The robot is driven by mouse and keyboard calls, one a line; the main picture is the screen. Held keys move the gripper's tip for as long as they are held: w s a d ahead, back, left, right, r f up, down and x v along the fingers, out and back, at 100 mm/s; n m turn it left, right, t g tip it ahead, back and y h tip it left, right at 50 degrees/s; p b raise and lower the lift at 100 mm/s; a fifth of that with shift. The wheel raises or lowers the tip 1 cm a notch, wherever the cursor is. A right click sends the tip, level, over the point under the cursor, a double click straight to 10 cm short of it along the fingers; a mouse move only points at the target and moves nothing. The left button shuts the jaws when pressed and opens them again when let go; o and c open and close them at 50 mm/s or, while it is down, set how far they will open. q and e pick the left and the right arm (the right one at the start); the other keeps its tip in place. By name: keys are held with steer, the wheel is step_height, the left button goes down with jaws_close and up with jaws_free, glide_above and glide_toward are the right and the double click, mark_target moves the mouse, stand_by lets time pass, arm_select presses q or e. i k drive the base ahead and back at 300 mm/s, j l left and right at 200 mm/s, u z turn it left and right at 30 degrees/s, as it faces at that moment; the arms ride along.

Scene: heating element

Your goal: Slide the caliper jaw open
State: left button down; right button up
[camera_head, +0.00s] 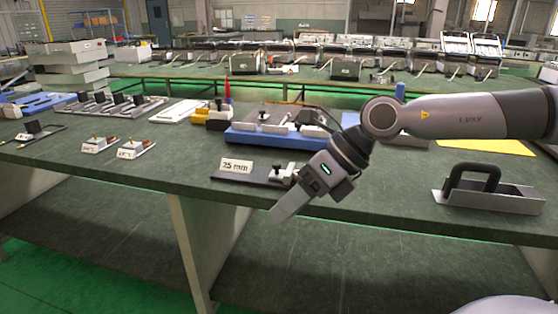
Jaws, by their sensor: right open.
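What looks like the caliper (250,179) is a dark flat bar at the front edge of the green workbench. A white "25 mm" label (236,166) stands at its left end. A small silver block with a dark knob (279,171), apparently its jaw, is at the right end, partly hidden by my right gripper. My right gripper (288,207) is open and points down and left, just in front of the table edge. One finger overlaps the other in this view. I cannot tell whether it touches the jaw. My left gripper is out of view.
A blue tray fixture (270,138) sits right behind the caliper. A grey tray with a black handle (485,200) is at the right. Two small labelled blocks (138,149) stand at the left. The bench front (180,178) left of the caliper is clear.

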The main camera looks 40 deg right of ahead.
mark_target(277, 173)
steer(key=i+l, duration=0.7)
